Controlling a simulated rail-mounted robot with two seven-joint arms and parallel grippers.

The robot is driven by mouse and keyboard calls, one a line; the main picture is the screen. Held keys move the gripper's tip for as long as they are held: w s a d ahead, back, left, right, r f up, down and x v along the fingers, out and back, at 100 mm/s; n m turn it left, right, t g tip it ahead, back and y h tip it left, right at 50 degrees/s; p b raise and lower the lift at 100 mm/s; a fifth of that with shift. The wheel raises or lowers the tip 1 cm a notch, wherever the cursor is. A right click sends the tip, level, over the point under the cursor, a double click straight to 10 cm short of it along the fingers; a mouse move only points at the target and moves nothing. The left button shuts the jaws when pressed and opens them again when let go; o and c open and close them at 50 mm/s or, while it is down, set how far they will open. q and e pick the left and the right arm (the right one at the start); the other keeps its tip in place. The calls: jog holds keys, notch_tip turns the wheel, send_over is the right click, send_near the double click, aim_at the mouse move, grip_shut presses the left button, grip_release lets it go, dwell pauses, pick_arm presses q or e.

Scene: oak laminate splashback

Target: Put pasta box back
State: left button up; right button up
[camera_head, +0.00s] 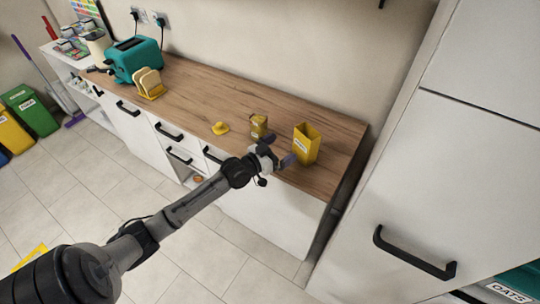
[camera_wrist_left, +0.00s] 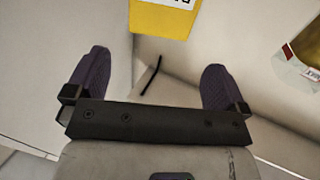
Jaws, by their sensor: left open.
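A tall yellow box (camera_head: 304,151) with a white label stands upright near the right end of the wooden counter; I take it to be the pasta box. The lower part of a yellow box with a white label also shows at the top of the left wrist view (camera_wrist_left: 165,22). My left gripper (camera_head: 282,160) is open, in front of the box on its near left side. In the left wrist view its purple fingers (camera_wrist_left: 155,65) are spread and empty, with the box beyond them. My right gripper is out of view.
A yellowish jar (camera_head: 258,126) stands left of the box, and a yellow lid-like piece (camera_head: 220,128) lies on the wooden counter (camera_head: 200,99). A teal toaster (camera_head: 137,60) and bread in a yellow rack (camera_head: 149,84) are farther left. A tall white cabinet (camera_head: 440,180) rises at right.

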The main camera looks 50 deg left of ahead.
pick_arm(q)
jog(key=shift+s, duration=0.25)
jog(key=s+d+f+m+g+h, duration=0.1)
jog(key=s+d+f+m+g, duration=0.1)
jog(key=s+d+f+g, duration=0.9)
jog(key=s+d+g, duration=0.1)
jog(key=s+d, duration=0.2)
jog(key=s, duration=0.4)
jog(key=s+d+f+g+y, duration=0.1)
jog(key=s+d, duration=0.2)
jog(key=s, duration=0.4)
jog(key=s+d+n+g+y, duration=0.1)
jog(key=s+d, duration=0.2)
jog(key=s, duration=0.5)
jog(key=shift+d+f, duration=0.35)
jog(key=shift+f, duration=0.05)
